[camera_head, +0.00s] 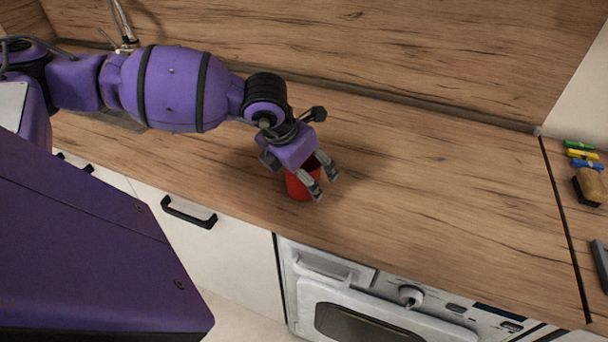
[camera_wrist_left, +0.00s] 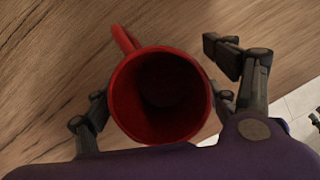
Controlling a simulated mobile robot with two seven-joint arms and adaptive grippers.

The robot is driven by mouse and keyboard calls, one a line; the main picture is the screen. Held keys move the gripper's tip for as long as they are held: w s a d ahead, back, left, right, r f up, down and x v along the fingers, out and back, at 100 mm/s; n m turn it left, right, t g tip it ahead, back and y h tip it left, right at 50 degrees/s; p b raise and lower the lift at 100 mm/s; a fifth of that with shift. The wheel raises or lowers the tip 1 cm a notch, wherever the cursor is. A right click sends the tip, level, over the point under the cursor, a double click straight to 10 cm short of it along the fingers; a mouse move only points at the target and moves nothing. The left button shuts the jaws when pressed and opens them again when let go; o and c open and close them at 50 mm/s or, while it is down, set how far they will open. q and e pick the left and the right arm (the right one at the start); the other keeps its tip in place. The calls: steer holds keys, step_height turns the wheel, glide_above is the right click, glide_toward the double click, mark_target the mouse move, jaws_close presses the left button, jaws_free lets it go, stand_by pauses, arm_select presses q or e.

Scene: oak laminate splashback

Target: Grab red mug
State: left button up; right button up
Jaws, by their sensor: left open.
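The red mug (camera_head: 299,187) stands on the wooden counter (camera_head: 420,200), close to its front edge. In the left wrist view I look into the open mouth of the mug (camera_wrist_left: 118,98), with its handle pointing up and to the left. My left gripper (camera_head: 326,186) is open right at the mug, and its fingers hide part of it in the head view. In the left wrist view the fingers of the left gripper (camera_wrist_left: 165,100) stand on both sides of the mug. I cannot tell whether they touch it. My right gripper is not in view.
Colored markers (camera_head: 582,155) and a brown block-like eraser (camera_head: 588,186) lie at the far right. A white oven (camera_head: 370,300) and a cabinet with a black handle (camera_head: 188,212) are below the counter. A faucet (camera_head: 124,25) stands at the back left. The counter right of the mug is clear.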

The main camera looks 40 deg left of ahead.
arm_select(q)
steer(key=shift+c, duration=0.5)
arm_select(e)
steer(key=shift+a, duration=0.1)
arm_select(q)
steer(key=c, duration=1.4)
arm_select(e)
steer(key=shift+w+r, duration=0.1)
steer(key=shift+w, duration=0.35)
arm_select(q)
steer(key=shift+r, duration=0.15)
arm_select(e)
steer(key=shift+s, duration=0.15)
